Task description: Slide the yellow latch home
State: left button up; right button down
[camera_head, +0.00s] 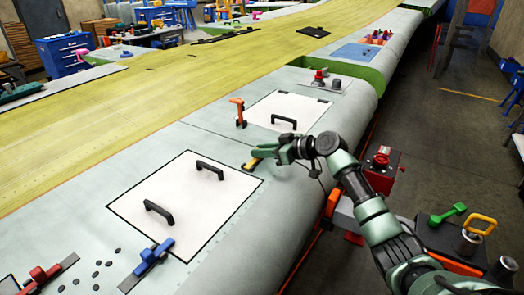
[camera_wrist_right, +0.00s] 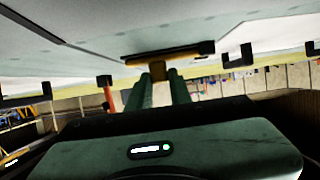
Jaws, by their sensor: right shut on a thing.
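The yellow latch (camera_head: 251,164) sits on the pale wing surface, between the two white panels. In the right wrist view the yellow latch (camera_wrist_right: 158,70) shows between my fingertips, beside a dark rail (camera_wrist_right: 125,60). My right gripper (camera_head: 262,154) reaches in from the right and is shut on the latch; its green fingers (camera_wrist_right: 159,86) show on both sides of the latch's tab. The fingers hide part of the latch in the head view. My left gripper is in neither view.
An orange latch (camera_head: 239,112) stands up beside the far white panel (camera_head: 262,109). The near white panel (camera_head: 185,190) has two black handles. A blue latch (camera_head: 150,262) and a red latch (camera_head: 42,274) lie toward the front. A red box (camera_head: 381,172) stands beyond the wing edge.

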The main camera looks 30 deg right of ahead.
aim_at(255, 167)
dwell(0.5)
jog(key=s+a, duration=0.1)
jog(key=s+a+p, duration=0.1)
jog(key=a, duration=0.1)
jog(key=shift+a, duration=0.15)
jog(key=shift+f, duration=0.1)
jog(key=shift+w, duration=0.1)
jog(key=c, duration=1.6)
grip_release()
jog(key=shift+f, duration=0.1)
jog(key=o, duration=0.3)
jog(key=shift+a, duration=0.1)
